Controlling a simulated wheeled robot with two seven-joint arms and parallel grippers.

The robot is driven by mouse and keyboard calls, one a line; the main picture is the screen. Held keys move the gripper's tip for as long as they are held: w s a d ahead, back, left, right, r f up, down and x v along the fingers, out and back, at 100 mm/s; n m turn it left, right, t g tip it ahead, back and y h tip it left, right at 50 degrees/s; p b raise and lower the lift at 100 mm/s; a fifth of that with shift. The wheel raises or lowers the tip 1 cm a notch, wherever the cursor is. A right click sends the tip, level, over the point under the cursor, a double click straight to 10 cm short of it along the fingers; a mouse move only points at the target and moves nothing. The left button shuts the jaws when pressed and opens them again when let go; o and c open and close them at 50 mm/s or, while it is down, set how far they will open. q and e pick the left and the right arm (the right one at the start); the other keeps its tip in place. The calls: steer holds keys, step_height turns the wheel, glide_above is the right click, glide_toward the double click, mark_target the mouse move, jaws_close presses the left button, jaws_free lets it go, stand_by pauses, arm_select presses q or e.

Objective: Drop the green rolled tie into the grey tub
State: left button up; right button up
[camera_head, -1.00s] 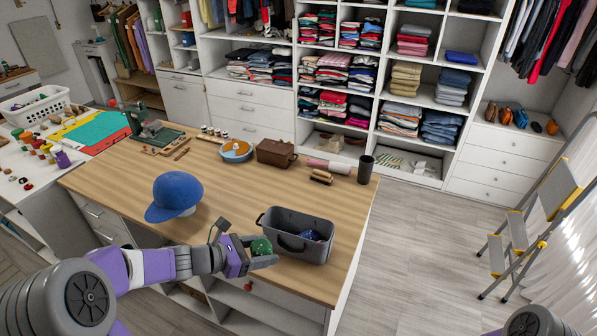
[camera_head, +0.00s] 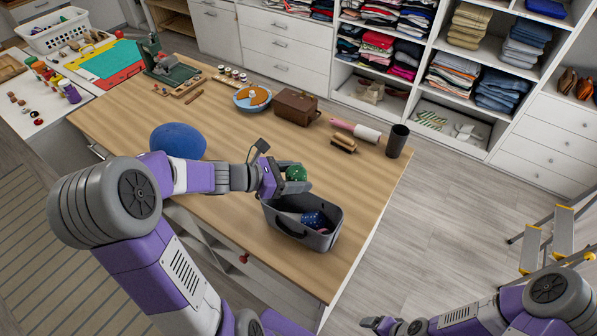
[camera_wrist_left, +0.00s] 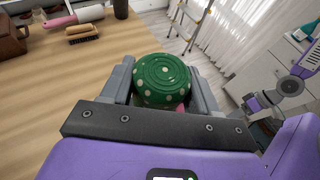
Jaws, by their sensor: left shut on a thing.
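The green rolled tie (camera_head: 296,173) has white dots and shows from its coiled side in the left wrist view (camera_wrist_left: 160,78). My left gripper (camera_head: 288,183) is shut on it, with one finger on each side of the roll. It holds the tie above the back left part of the grey tub (camera_head: 328,241). The tub stands on the wooden table near its front right edge. Inside the tub lies a dark blue dotted item (camera_head: 313,219), with something reddish beside it. My right gripper (camera_head: 380,325) is low at the bottom, away from the table; its jaws are too small to read.
A blue cap (camera_head: 178,140) sits left of the tub, behind my left arm.

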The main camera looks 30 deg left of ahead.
arm_select(q)
step_height(320, 180, down, 4)
steer(key=b, duration=0.3)
steer(key=shift+f, duration=0.2)
steer(key=shift+w, duration=0.1)
steer(key=o, duration=1.1)
steer(key=shift+o, duration=0.2)
steer(key=shift+r, duration=0.1)
steer(key=p+v, duration=0.1)
steer(key=v, duration=0.6)
steer(key=shift+s+a, duration=0.2)
steer(key=shift+s, duration=0.05)
